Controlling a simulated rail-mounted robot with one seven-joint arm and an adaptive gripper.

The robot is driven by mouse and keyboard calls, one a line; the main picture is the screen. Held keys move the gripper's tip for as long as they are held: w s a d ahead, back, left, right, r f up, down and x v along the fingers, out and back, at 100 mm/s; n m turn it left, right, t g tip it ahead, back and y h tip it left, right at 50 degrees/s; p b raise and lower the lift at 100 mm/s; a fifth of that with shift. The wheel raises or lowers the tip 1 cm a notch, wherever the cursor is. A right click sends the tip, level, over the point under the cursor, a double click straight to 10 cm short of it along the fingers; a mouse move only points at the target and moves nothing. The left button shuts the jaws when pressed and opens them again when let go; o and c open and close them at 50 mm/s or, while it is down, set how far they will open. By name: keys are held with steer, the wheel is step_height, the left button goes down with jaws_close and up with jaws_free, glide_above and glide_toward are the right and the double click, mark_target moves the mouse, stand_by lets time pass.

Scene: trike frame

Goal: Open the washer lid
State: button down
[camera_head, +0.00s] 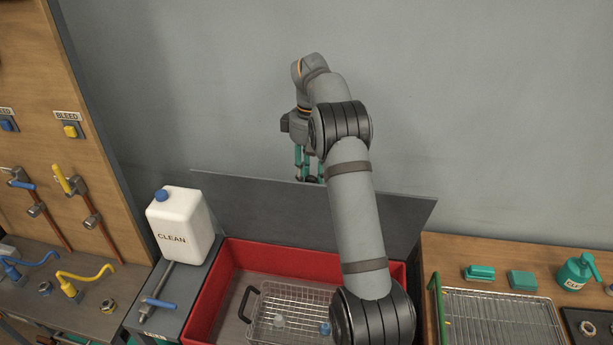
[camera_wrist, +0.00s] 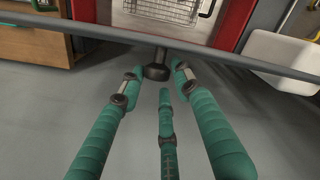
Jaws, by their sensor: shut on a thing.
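The washer is a red open-topped tub (camera_head: 222,283). Its grey lid (camera_head: 260,208) stands raised along the tub's back edge; in the wrist view it shows edge-on as a thin bar (camera_wrist: 85,38). My gripper (camera_head: 309,178) is behind the lid's top edge, with its fingertips partly hidden by the lid. In the wrist view the green fingers of my gripper (camera_wrist: 160,82) are closed in around a dark knob (camera_wrist: 157,69) on the lid. The knob is hidden in the head view.
Inside the tub is a wire basket (camera_head: 290,305) with small parts. A white jug (camera_head: 183,228) marked CLEAN stands left of the lid. A wire rack (camera_head: 500,320) and green items lie on the right bench. The grey wall (camera_head: 480,110) rises behind my arm.

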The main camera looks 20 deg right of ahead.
steer(key=shift+s+d+f, duration=0.1)
steer(key=shift+d+f, duration=0.2)
steer(key=shift+d, duration=0.3)
steer(key=c, duration=1.6)
jaws_free()
steer(key=shift+o, duration=0.7)
steer(key=shift+w+d+f, duration=0.15)
steer(key=shift+w, duration=0.15)
steer(key=shift+a+r, duration=0.2)
